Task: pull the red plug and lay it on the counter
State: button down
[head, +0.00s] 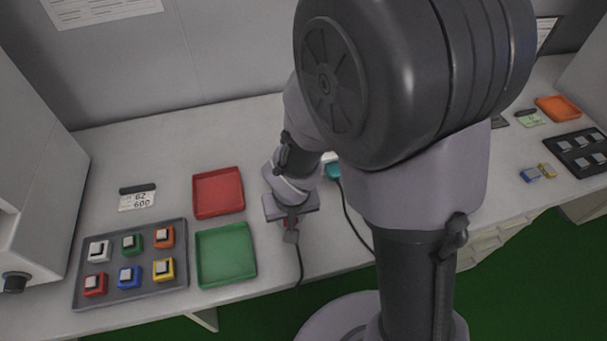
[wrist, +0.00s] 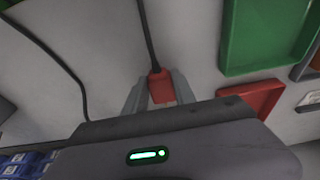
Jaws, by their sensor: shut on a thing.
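The red plug (wrist: 161,87) sits between the two fingers of my gripper (wrist: 160,92) in the wrist view, with a dark cable running up from it. In the head view my gripper (head: 290,228) is low at the counter (head: 330,250), just right of the green and red trays. Only a bit of the red plug (head: 286,223) shows there, and its cable trails toward the front edge. The gripper is shut on the plug. The plug's far end is hidden, so I cannot tell whether it is in a socket.
A red tray (head: 218,173) and a green tray (head: 225,283) lie left of my gripper. Beyond them is a grey tray (head: 180,283) with several coloured blocks. A teal plug (head: 333,170) with a dark cable is behind right. Bare counter lies around the red plug's cable.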

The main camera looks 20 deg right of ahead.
jog(key=shift+s+x, duration=0.2)
jog(key=shift+x, duration=0.75)
jog(key=c, duration=0.9)
grip_release()
jog(key=shift+c, duration=0.2)
jog(key=p+v, duration=1)
jog(key=v, duration=0.7)
jog(key=shift+p, duration=0.3)
jog(key=shift+r, duration=0.1)
